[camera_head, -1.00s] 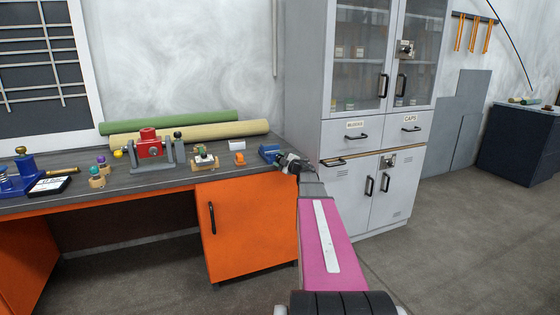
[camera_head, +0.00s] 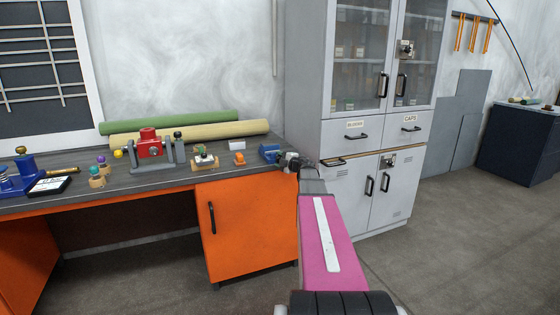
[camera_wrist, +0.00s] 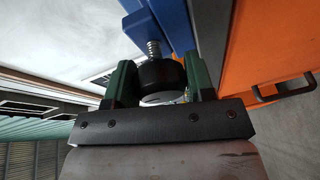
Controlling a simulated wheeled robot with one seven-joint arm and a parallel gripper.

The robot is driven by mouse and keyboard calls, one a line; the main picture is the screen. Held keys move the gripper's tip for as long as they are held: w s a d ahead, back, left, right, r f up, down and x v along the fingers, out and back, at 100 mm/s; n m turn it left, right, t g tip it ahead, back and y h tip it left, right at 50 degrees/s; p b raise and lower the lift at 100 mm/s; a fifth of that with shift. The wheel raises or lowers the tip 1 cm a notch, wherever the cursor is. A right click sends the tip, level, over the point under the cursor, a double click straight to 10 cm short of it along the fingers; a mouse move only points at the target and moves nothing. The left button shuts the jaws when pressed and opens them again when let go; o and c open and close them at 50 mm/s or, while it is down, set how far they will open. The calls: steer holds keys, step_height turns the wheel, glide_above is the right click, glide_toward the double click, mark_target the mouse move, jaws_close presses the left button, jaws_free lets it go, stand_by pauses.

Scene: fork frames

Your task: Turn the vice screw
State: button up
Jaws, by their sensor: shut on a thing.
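The blue vice (camera_head: 268,152) stands on the right end of the grey workbench. In the wrist view its blue body (camera_wrist: 168,25) is at the top, with a coiled metal screw (camera_wrist: 154,50) coming out of it towards me. A round black knob (camera_wrist: 158,74) sits on the near end of the screw. My gripper (camera_head: 282,158) is at the right side of the vice. In the wrist view its green fingers stand on either side of the knob and are shut on it. The far side of the vice is hidden.
The grey cabinet (camera_head: 337,195) stands close to the right of my gripper. The orange cupboard (camera_head: 245,225) is under the workbench (camera_head: 140,182). A red device (camera_head: 149,147), a small orange object (camera_head: 239,158) and a white card (camera_head: 237,145) are left of the vice.

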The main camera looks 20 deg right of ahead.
steer(key=o, duration=0.9)
steer(key=shift+s, duration=0.1)
steer(key=v, duration=1)
steer(key=shift+s+d, duration=0.15)
steer(key=shift+s, duration=0.15)
